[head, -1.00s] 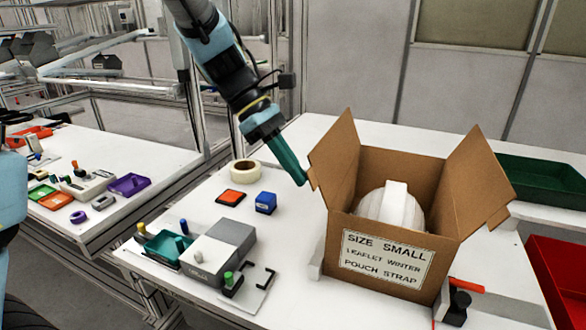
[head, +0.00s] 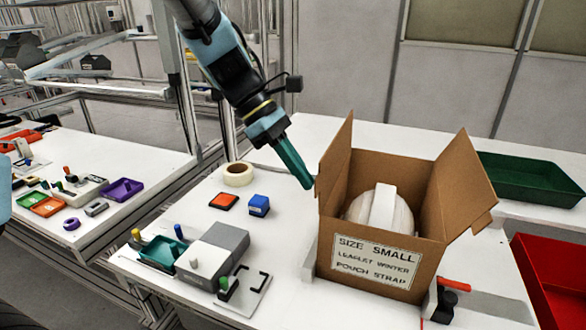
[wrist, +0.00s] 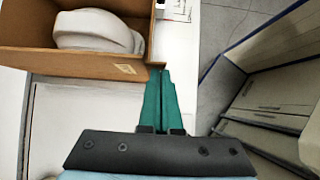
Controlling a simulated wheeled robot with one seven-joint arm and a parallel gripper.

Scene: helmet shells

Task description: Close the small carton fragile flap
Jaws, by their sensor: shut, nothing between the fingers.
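The small carton (head: 330,262) is a brown open box with a white label reading "SIZE SMALL", on the white table. A white helmet shell (head: 385,212) sits inside it. The left flap (head: 338,150) stands up, and the right flap (head: 464,185) leans outward. A small sticker (wrist: 125,69) shows on a carton panel in the wrist view. My gripper (head: 308,184) has green fingers, shut and empty, at the outer side of the left flap. In the wrist view its fingertips (wrist: 160,72) are close to the carton's corner; I cannot tell whether they touch.
A tape roll (head: 238,174), an orange pad (head: 223,201) and a blue block (head: 259,205) lie left of the carton. A grey device (head: 215,250) stands front left. A green tray (head: 530,182) and a red bin (head: 550,285) are at right.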

